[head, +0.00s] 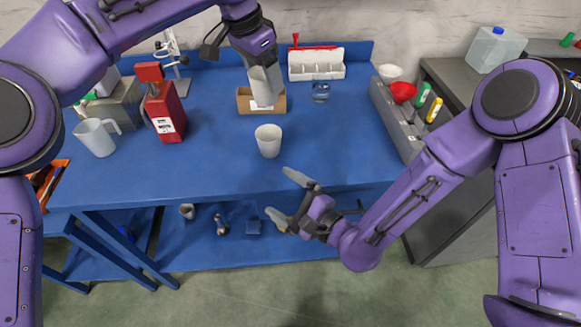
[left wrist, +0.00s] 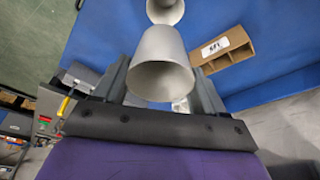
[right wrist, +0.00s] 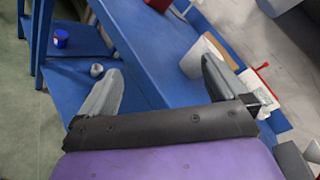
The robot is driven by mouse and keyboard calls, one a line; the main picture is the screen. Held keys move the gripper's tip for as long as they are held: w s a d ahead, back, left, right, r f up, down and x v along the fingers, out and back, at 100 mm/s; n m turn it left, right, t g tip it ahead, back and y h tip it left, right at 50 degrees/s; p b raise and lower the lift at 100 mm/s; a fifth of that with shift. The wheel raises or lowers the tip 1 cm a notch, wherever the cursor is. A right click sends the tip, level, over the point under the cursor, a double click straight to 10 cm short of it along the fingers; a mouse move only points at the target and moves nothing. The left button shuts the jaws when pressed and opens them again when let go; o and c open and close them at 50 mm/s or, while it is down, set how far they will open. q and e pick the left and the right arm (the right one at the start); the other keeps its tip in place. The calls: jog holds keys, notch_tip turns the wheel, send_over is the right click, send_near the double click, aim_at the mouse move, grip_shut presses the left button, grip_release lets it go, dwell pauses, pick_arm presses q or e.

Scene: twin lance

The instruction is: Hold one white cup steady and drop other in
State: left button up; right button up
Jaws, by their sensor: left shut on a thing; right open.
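One white cup (head: 268,141) stands upright on the blue table near its front edge. It also shows in the left wrist view (left wrist: 165,10), beyond the held cup, and in the right wrist view (right wrist: 200,56), partly behind a finger. My left gripper (head: 264,82) is above and behind the standing cup, shut on the other white cup (left wrist: 160,65). The held cup's mouth faces the wrist camera, and the fingers partly hide it in the head view. My right gripper (head: 285,197) is open and empty, in front of the table edge, apart from the standing cup.
A brown cardboard holder (head: 246,104) stands behind the standing cup, close below my left gripper. A red bottle (head: 166,112) and clear jug (head: 96,137) are at left. The front table is clear.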

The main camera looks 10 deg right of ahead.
aim_at(274, 145)
jog(key=w+m+t+h, duration=0.1)
jog(key=m, duration=0.2)
jog(key=w+r+m+t+h, duration=0.1)
jog(key=w+m, duration=0.1)
jog(key=m, duration=0.2)
jog(key=w+d+m+t+h, duration=0.1)
jog(key=w+m, duration=0.1)
jog(key=m, duration=0.1)
jog(key=shift+d+r+m, duration=0.1)
jog(key=shift+r+m, duration=0.2)
jog(key=shift+m, duration=0.1)
jog(key=m, duration=0.1)
jog(key=w+m+t+h, duration=0.1)
jog(key=shift+d+r+m, duration=0.2)
jog(key=shift+d+m, duration=0.1)
jog(key=shift+m, duration=0.1)
jog(key=shift+w+a+h, duration=0.1)
jog(key=shift+w+h, duration=0.2)
jog(key=x, duration=1.1)
jog(key=shift+w, duration=0.1)
jog(key=c, duration=1)
